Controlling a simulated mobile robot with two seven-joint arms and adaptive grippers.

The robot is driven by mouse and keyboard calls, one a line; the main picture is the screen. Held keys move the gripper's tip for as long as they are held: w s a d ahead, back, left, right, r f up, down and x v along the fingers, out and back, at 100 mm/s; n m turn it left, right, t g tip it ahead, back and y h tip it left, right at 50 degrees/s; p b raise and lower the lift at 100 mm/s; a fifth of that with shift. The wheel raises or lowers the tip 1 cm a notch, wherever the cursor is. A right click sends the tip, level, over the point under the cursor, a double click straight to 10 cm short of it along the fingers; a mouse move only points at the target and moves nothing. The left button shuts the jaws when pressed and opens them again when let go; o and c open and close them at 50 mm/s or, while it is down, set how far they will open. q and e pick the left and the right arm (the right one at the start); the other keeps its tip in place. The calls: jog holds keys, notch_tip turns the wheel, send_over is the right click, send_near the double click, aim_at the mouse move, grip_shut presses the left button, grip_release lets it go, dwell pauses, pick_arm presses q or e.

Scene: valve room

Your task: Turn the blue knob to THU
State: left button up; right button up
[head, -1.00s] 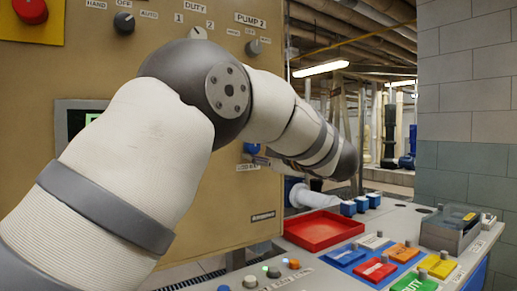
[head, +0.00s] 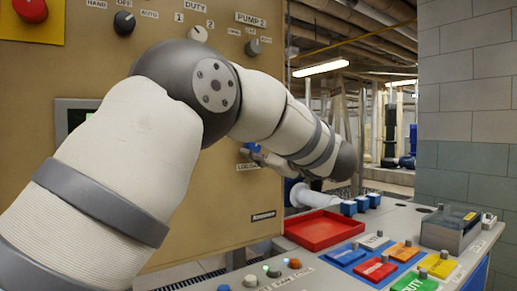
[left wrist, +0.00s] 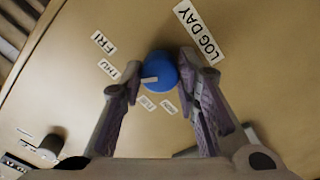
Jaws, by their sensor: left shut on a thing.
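The blue knob (left wrist: 158,70) sits on the tan panel, between the two fingers of my left gripper (left wrist: 160,78). The gripper is shut on it, with one finger on each side. A short pale mark shows on the knob's lower left part, roughly on the side of the THU label (left wrist: 109,69); I cannot tell its exact aim. The FRI label (left wrist: 103,42) is beside THU, and the LOG DAY plate (left wrist: 198,32) is at upper right. In the head view, part of the knob (head: 251,147) shows beyond my left arm. My right gripper is out of view.
The console below holds a red tray (head: 320,231), blue blocks (head: 348,208) and coloured labelled plates (head: 375,268). Other panel knobs, including a black one (head: 124,22) and a red one (head: 30,8), are above my arm. A grey tiled wall (head: 466,110) stands at the right.

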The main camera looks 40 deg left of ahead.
pick_arm(q)
jog(key=o, duration=1.2)
jog(key=shift+c, duration=0.2)
jog(key=v, duration=1.2)
